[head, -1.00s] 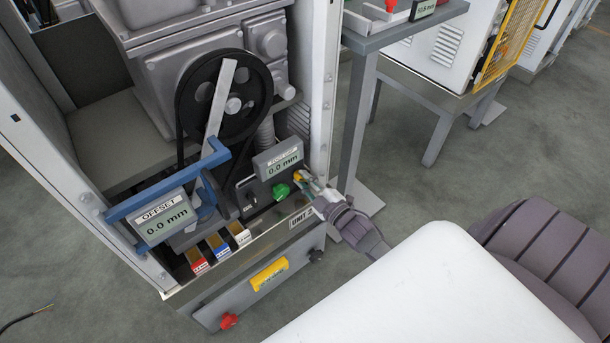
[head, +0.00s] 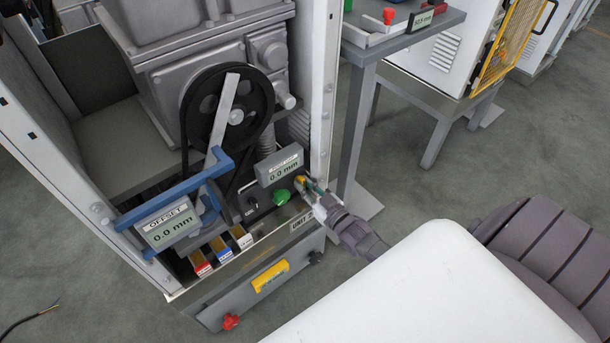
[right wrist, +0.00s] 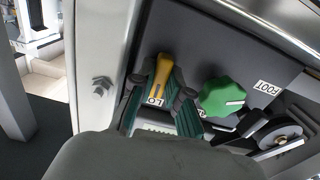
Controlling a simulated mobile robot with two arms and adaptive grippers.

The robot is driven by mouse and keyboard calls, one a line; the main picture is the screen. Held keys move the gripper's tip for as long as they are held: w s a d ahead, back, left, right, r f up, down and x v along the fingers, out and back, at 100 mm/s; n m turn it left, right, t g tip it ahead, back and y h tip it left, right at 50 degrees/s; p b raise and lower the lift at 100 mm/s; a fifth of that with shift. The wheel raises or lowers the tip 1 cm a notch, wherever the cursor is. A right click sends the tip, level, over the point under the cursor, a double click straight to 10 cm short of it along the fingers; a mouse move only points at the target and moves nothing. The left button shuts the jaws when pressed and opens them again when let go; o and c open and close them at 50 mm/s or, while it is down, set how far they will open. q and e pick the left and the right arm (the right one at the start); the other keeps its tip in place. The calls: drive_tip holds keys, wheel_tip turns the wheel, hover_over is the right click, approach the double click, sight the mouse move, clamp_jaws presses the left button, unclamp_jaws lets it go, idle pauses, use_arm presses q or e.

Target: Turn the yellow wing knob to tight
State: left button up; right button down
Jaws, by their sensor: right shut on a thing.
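The yellow wing knob (right wrist: 160,78) is on the dark panel in the right wrist view. Its wing points up and down in the picture, and its lower part lies between the fingers of my right gripper (right wrist: 162,108). The gripper is shut on it. Lettering that begins "LO" shows at the knob; the rest is hidden. In the head view the knob (head: 301,181) is small and partly covered by my right gripper (head: 314,192). My left gripper is not in view.
A green knob (right wrist: 222,97) sits close to the right of the yellow one. The cabinet's white post (head: 328,100) stands close by. A display (head: 281,168) above reads 0.0 mm. A blue bracket (head: 175,190) holds the OFFSET display, also 0.0 mm. A red knob (head: 231,321) is low in front.

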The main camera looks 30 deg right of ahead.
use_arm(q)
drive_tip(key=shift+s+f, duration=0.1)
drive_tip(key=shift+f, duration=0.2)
use_arm(e)
drive_tip(key=shift+w+r+m, duration=0.2)
drive_tip(key=shift+m, duration=0.2)
drive_tip(key=c, duration=1.2)
unclamp_jaws()
drive_tip(key=shift+o, duration=0.3)
drive_tip(key=shift+f, duration=0.1)
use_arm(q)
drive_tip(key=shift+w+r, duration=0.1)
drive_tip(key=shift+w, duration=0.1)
use_arm(e)
drive_tip(key=shift+f, duration=0.1)
drive_tip(key=shift+s+n, duration=0.1)
drive_tip(key=shift+n, duration=0.2)
